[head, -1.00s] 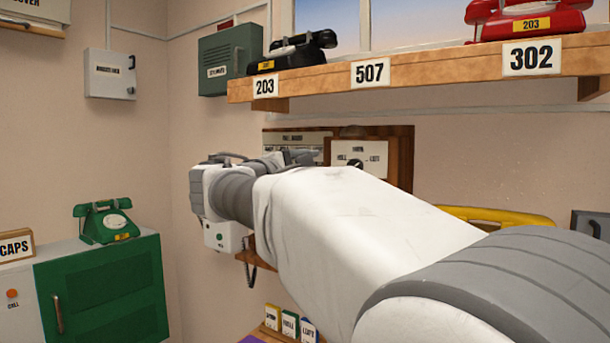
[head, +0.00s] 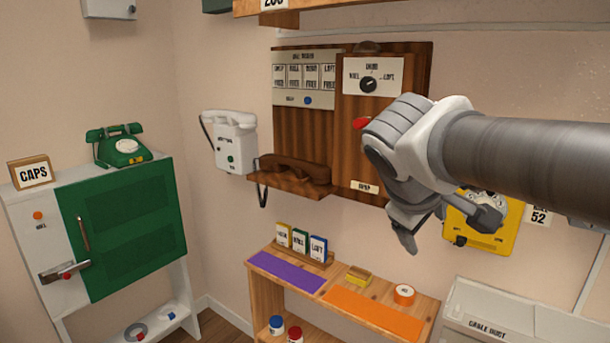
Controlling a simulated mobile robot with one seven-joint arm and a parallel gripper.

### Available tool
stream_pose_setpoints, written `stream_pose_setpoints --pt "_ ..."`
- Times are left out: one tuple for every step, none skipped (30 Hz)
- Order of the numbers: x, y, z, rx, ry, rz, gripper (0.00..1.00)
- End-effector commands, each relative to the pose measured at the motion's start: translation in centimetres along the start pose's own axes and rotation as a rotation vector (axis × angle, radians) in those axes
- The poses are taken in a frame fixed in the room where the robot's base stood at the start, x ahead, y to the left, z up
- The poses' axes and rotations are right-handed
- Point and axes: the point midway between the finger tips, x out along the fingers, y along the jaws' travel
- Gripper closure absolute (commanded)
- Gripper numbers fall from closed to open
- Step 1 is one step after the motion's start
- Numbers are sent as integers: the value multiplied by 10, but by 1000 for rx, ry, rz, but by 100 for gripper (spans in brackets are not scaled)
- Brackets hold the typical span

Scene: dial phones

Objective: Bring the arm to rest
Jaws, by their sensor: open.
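My gripper (head: 448,228) is at the right of the head view, at the end of my arm, which comes in from the right edge. Its fingers point downward and are spread apart, with nothing between them. It shows in front of the wall, partly covering the brown wooden wall board (head: 380,120) and a yellow wall phone (head: 492,240). I cannot tell how far it is from either.
A white wall phone (head: 235,140) and a brown handset (head: 295,170) on a small shelf are left of my gripper. Below is a wooden bench (head: 375,290) with purple and orange mats. A green phone (head: 118,146) stands on a green-doored cabinet (head: 130,225) at left.

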Motion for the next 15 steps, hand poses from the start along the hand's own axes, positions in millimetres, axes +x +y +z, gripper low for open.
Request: stream_pose_setpoints --pt "-1 -16 25 82 -2 -62 24" --pt "-2 -27 36 131 -1 -101 24" --pt "-3 -42 51 194 -1 -150 24" --pt "-5 -54 60 241 0 -184 24" --pt "-6 -65 69 287 1 -215 24" --pt "-8 -79 79 347 0 -255 24" --pt "-9 -90 86 390 1 -282 24" --pt "-11 -100 92 432 2 -307 24" --pt "-12 -112 100 489 2 -338 24" --pt "-14 -122 105 529 2 -359 24" --pt "-14 -131 109 570 2 -380 24" --pt "-16 -142 115 624 3 -405 24" --pt "-16 -151 119 665 4 -423 24" --pt "-17 -159 122 706 5 -440 24" --pt "-31 -147 116 704 6 -444 24"
